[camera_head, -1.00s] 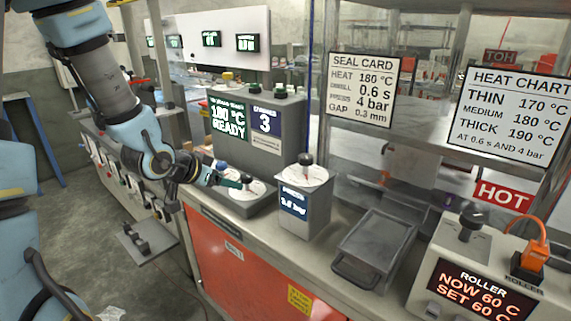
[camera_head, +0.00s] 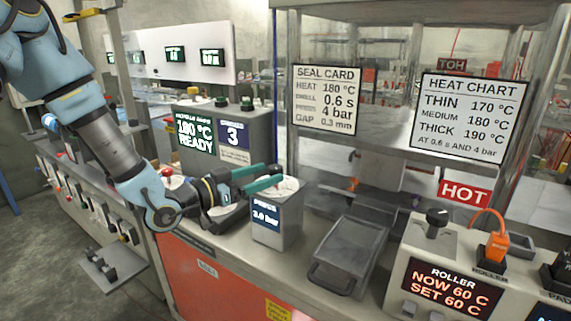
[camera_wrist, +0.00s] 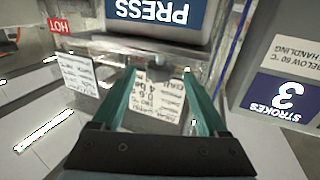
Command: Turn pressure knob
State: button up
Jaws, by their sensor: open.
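The pressure unit (camera_head: 276,232) is a grey box with a blue display reading 3.0 bar and a pale dial (camera_head: 290,187) on top. In the wrist view its front with the word PRESS (camera_wrist: 170,14) shows upside down at the top. The grey pressure knob (camera_wrist: 160,74) shows just below that, between my fingertips, with gaps to both sides. My gripper (camera_head: 276,176) is open, its teal fingers reaching level over the dial from the left; it also shows in the wrist view (camera_wrist: 159,82). In the head view the fingers largely hide the knob.
A grey machine (camera_head: 212,140) reading 180 °C READY and 3 stands behind my gripper. The seal card (camera_head: 326,100) lists 4 bar. A dark tray (camera_head: 348,255) lies to the right, then the roller unit (camera_head: 410,262) with its black knob. A HOT sign (camera_head: 465,193) hangs behind.

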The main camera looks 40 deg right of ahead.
jog(key=d, duration=0.2)
jog(key=d+p, duration=0.1)
jog(key=d, duration=0.1)
jog(key=d+p, duration=0.1)
jog(key=d, duration=0.1)
jog(key=shift+s+d, duration=0.3)
jog(key=shift+d, duration=0.1)
grip_shut()
